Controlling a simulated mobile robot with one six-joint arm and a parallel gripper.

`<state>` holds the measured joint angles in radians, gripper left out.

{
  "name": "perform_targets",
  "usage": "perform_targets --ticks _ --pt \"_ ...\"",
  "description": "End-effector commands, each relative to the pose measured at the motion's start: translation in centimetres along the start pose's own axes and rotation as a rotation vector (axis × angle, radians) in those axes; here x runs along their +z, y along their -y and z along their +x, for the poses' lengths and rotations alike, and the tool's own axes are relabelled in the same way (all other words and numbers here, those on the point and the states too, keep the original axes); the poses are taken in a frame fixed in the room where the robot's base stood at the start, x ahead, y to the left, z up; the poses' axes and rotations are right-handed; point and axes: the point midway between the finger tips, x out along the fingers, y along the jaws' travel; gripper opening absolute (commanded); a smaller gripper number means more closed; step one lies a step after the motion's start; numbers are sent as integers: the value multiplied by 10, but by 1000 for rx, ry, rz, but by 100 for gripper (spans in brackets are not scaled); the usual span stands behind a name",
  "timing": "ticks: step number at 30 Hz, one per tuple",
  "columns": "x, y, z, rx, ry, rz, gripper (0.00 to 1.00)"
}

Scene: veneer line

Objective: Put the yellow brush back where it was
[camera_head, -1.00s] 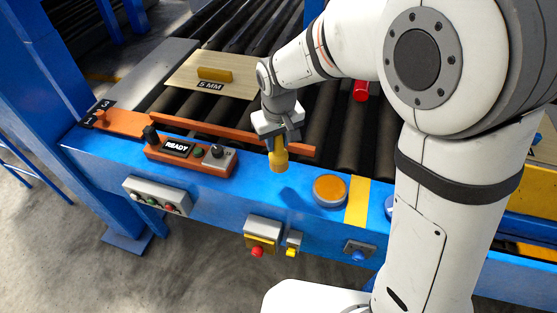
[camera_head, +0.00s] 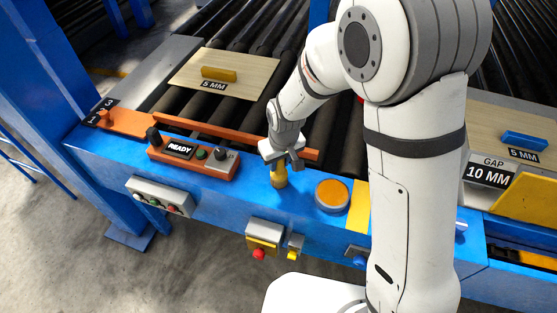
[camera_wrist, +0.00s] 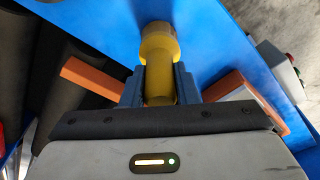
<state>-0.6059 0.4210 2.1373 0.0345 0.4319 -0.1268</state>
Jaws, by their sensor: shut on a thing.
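The yellow brush (camera_head: 279,178) is upright in my gripper (camera_head: 281,164), low over the blue ledge (camera_head: 255,210) between the control box and the round orange button. In the wrist view the brush (camera_wrist: 159,62) is a yellow cylinder with a wider far end, held between the two blue-grey fingers of my gripper (camera_wrist: 159,85). The brush's lower end is at or very near the ledge surface; I cannot tell whether it touches.
A READY control box (camera_head: 190,155) is to the left and an orange button (camera_head: 332,195) to the right. An orange rail (camera_head: 240,140) runs behind. A 5 MM board (camera_head: 224,75) lies on the rollers. The ledge's front edge is close.

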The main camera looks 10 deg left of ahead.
Motion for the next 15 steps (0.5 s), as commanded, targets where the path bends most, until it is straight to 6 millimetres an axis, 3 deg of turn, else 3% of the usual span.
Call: perform_targets --ticks 8,9,15 --pt "1 0 5 0 0 -1 4" --pt "0 0 3 0 0 -1 30" --pt "0 1 3 0 1 -1 47"
